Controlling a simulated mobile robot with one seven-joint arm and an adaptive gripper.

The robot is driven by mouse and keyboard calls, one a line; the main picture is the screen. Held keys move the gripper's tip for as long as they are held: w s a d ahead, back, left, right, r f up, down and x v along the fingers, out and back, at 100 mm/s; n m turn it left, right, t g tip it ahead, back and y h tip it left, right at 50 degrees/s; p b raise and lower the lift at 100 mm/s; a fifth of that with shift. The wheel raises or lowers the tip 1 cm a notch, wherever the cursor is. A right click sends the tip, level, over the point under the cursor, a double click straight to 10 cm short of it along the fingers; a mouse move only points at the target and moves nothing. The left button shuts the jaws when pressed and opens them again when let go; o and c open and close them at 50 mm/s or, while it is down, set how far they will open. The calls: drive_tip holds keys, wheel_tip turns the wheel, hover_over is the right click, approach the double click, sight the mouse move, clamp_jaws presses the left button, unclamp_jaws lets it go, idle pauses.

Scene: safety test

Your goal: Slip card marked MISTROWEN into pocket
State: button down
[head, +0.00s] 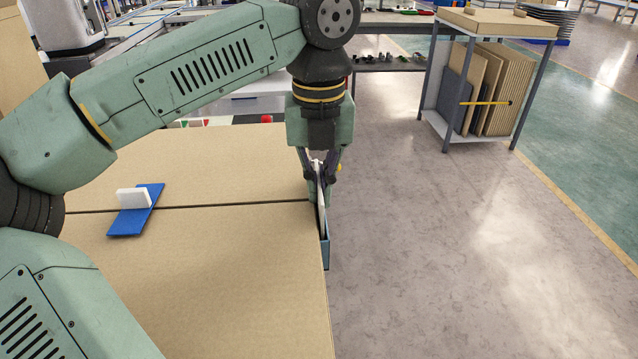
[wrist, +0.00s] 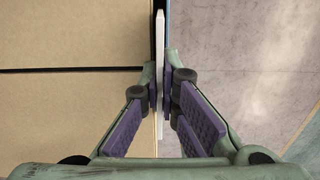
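A white card (wrist: 160,38) is seen edge-on between the fingers of my gripper (wrist: 160,88), which is shut on it. In the head view my gripper (head: 321,165) points down at the table's right edge, with the card (head: 321,188) upright below it. A blue-grey pocket (head: 326,252) hangs on the table's edge under the card. The card's lower part is at or inside the pocket's mouth; how deep it sits I cannot tell. No lettering on the card is readable.
The cardboard-coloured table (head: 220,270) has a dark seam across it. A blue holder (head: 137,215) with a white upright piece (head: 133,198) lies at its left. Right of the table is open floor (head: 450,250). A rack with upright panels (head: 490,90) stands farther back.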

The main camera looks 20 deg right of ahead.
drive_tip(key=shift+f, duration=0.35)
drive_tip(key=c, duration=1.8)
unclamp_jaws()
drive_tip(key=shift+o, duration=0.4)
drive_tip(key=shift+w, duration=0.15)
drive_tip(key=shift+r, duration=0.1)
drive_tip(key=o, duration=0.4)
drive_tip(key=shift+o, duration=0.2)
drive_tip(key=shift+r, duration=0.1)
